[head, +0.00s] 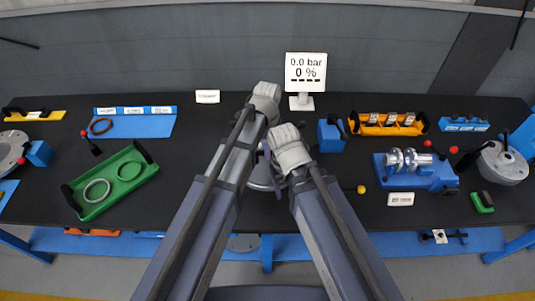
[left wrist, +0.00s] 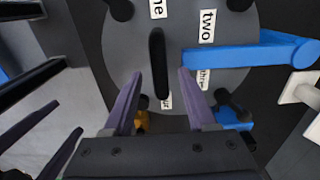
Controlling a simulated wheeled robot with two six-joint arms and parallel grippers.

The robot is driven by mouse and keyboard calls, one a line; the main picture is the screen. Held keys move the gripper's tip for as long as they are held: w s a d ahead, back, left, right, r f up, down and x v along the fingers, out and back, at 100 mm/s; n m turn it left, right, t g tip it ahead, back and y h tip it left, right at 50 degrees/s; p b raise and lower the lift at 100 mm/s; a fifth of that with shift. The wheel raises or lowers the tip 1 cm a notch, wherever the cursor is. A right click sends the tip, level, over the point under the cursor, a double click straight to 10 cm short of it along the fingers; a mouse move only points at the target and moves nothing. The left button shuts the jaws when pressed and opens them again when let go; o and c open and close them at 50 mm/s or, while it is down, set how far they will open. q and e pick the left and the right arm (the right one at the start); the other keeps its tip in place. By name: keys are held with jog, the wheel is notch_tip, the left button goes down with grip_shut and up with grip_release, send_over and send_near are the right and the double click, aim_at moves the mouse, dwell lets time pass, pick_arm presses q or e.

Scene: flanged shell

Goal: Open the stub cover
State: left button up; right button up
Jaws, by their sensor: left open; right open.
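The stub cover (left wrist: 125,50) is a grey round disc in the left wrist view, with number labels near its rim and a black bar handle (left wrist: 157,50) across its middle. A blue arm (left wrist: 235,56) reaches over it from the right. Dark knobs sit around the rim. My left gripper (left wrist: 160,73) is open, its two purple fingers on either side of the handle's lower part in the picture; contact cannot be told. In the head view my arms largely hide the grey shell (head: 260,182). My right gripper (head: 265,152) is near it, open, its fingertips mostly hidden.
A gauge sign (head: 305,70) reading 0.0 bar and 0 % stands behind. A green tray (head: 120,187) with rings lies left. An orange rack (head: 385,123) and a blue fixture with metal parts (head: 408,180) stand right. Bare black tabletop lies between the tray and my arms.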

pick_arm(q)
jog(key=shift+f, duration=0.45)
jog(key=shift+r, duration=0.1)
jog(key=shift+c, duration=0.4)
grip_shut()
dwell(0.6)
